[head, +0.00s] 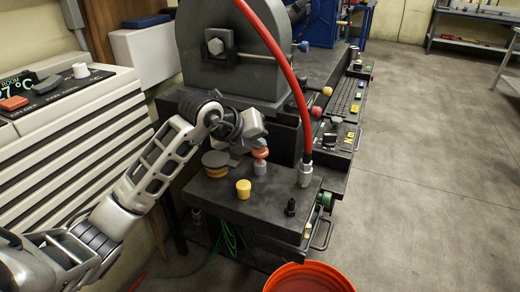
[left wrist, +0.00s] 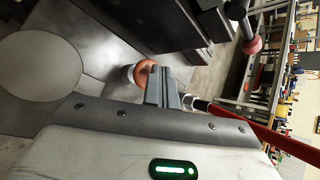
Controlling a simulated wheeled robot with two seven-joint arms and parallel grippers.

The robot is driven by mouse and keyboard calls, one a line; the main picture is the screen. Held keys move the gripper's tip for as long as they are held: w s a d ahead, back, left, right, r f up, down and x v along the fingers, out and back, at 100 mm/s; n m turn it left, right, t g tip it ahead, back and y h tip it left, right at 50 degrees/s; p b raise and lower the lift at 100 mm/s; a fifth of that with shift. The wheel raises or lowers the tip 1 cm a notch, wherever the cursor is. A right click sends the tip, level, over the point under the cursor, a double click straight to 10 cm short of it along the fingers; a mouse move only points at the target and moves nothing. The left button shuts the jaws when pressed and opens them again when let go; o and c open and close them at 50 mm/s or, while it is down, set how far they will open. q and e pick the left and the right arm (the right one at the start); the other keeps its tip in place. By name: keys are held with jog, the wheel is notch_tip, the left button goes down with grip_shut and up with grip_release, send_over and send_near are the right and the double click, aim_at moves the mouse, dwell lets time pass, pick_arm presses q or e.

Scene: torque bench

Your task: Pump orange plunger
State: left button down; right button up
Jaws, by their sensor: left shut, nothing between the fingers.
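The orange plunger (head: 260,154) is a small orange cap on a pale grey cylinder, standing upright on the dark bench block (head: 275,205). In the left wrist view its orange cap (left wrist: 144,73) shows just beside and partly behind my fingers. My left gripper (head: 254,146) is shut and empty, directly above or against the orange cap. In the left wrist view the closed grey fingers (left wrist: 163,86) overlap the cap's edge; I cannot tell whether they touch it. My right gripper is in neither view.
A yellow cap (head: 243,189) and a round grey-and-yellow knob (head: 216,165) are close by on the block. A red hose (head: 293,80) rises from a metal fitting right of the plunger. A black knob (head: 290,208) is at the front. An orange bucket (head: 308,278) stands below.

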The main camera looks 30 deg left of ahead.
aim_at(257, 152)
pick_arm(q)
jog(key=shift+f+b, duration=0.7)
jog(key=shift+f, duration=0.35)
dwell(0.4)
dwell(0.3)
jog(key=shift+r+p, duration=1.3)
jog(key=shift+r, duration=0.4)
notch_tip(257, 152, up, 5)
jog(key=p, duration=0.4)
jog(key=shift+r, duration=0.15)
